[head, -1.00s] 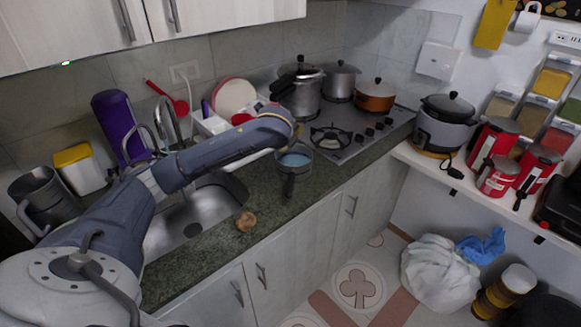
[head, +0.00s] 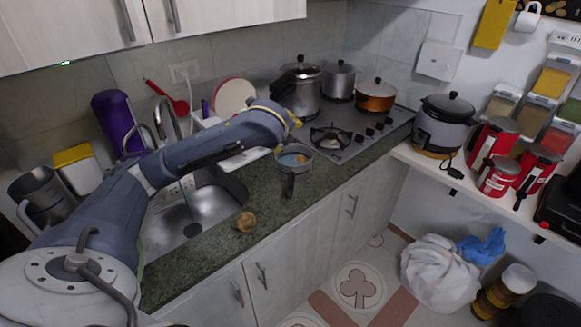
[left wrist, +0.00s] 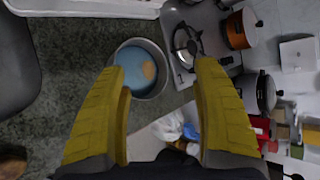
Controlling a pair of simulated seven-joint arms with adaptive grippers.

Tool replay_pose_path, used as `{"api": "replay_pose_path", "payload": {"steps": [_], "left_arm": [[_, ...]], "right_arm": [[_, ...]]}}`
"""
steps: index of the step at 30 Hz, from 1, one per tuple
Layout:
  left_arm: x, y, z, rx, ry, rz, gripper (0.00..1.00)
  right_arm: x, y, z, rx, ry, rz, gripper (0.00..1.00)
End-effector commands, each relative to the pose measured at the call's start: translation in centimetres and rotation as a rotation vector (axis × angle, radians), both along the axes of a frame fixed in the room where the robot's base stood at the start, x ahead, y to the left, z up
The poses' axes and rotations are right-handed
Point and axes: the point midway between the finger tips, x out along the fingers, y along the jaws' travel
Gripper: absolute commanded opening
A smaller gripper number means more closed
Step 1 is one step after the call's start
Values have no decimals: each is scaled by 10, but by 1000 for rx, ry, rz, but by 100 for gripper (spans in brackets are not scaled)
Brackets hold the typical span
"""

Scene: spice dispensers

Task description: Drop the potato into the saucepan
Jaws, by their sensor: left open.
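The grey saucepan (head: 289,175) stands on the counter beside the hob, its dark handle toward the front edge. It holds blue content, and a tan lump that looks like the potato (left wrist: 149,71) lies inside it, right of centre in the left wrist view. The lump also shows in the head view (head: 300,158). My left gripper (head: 295,122) is above and behind the saucepan. Its yellow fingers (left wrist: 160,112) are spread wide with nothing between them. My right gripper is not in view.
Another brown, round item (head: 245,222) sits on the counter near the front edge. The sink (head: 180,232) is to its left. The gas hob (head: 345,140) with pots is behind the saucepan to the right. Counter between the brown item and the saucepan is clear.

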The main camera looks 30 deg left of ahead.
Motion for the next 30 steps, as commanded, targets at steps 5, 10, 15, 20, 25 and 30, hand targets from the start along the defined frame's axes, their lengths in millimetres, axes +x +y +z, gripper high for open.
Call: {"api": "replay_pose_path", "payload": {"steps": [5,10,15,20,25,30], "left_arm": [[-19,-7,16,2,-2,-2,66],[-30,-11,25,1,-2,0,66],[-35,-13,28,0,-1,0,66],[-35,-13,28,1,0,1,66],[-35,-13,28,0,0,0,66],[-33,-17,27,-20,-2,1,66]], "right_arm": [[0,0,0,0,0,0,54],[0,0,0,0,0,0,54],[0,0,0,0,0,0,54],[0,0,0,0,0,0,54],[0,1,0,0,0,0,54],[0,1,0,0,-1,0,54]]}}
